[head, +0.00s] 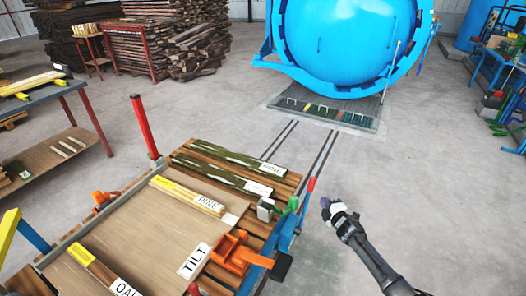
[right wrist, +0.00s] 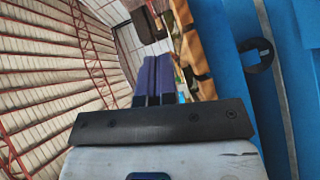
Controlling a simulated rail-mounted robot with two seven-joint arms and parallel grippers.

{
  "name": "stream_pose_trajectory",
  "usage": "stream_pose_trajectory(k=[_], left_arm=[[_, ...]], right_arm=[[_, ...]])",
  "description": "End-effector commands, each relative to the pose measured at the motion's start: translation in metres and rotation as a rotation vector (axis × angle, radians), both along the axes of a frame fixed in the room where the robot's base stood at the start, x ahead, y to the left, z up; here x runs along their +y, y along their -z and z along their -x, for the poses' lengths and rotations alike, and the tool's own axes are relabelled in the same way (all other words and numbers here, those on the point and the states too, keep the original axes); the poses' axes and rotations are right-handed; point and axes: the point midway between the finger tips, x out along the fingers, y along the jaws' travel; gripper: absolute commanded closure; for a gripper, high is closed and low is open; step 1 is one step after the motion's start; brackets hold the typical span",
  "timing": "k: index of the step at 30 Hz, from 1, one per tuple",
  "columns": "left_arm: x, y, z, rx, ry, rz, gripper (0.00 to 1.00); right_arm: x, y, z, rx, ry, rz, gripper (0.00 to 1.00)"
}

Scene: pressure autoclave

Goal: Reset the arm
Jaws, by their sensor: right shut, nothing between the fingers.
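My right arm comes in from the lower right in the head view. Its gripper (head: 326,204) is shut and empty, held over the open floor to the right of the cart. In the right wrist view the purple fingers (right wrist: 154,78) are together, with nothing between them. My left gripper is not in the head view.
A cart (head: 112,236) holds boards, including a pine-labelled board (head: 188,195) and orange clamps (head: 230,254). Rails (head: 318,160) lead to a blue autoclave (head: 345,40) at the back. A side table (head: 50,160) stands left. Floor right of the cart is clear.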

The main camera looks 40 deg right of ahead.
Motion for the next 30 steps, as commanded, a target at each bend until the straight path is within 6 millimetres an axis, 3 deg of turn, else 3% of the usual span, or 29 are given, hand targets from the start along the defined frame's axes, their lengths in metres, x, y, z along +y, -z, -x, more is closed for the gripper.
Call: stream_pose_trajectory(k=[7, 11, 14, 17, 24, 27, 30], left_arm=[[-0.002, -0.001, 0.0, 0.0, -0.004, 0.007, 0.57], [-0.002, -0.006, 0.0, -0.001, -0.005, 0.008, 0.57], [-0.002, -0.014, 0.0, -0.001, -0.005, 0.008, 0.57], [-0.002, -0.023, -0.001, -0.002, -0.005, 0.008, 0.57], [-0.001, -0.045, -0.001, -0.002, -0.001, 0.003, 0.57], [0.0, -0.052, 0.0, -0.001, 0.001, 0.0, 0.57], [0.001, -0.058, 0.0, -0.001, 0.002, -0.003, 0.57]], right_arm=[[0.002, 0.0, 0.0, 0.001, 0.001, -0.003, 1.0], [0.022, 0.004, 0.004, 0.02, 0.017, -0.053, 1.0], [0.061, 0.011, 0.014, 0.057, 0.051, -0.151, 1.0], [0.118, 0.019, 0.034, 0.118, 0.103, -0.299, 1.0], [0.265, 0.014, 0.122, 0.331, 0.26, -0.691, 1.0], [0.317, -0.001, 0.164, 0.431, 0.324, -0.83, 1.0], [0.356, -0.019, 0.202, 0.521, 0.378, -0.939, 1.0]])
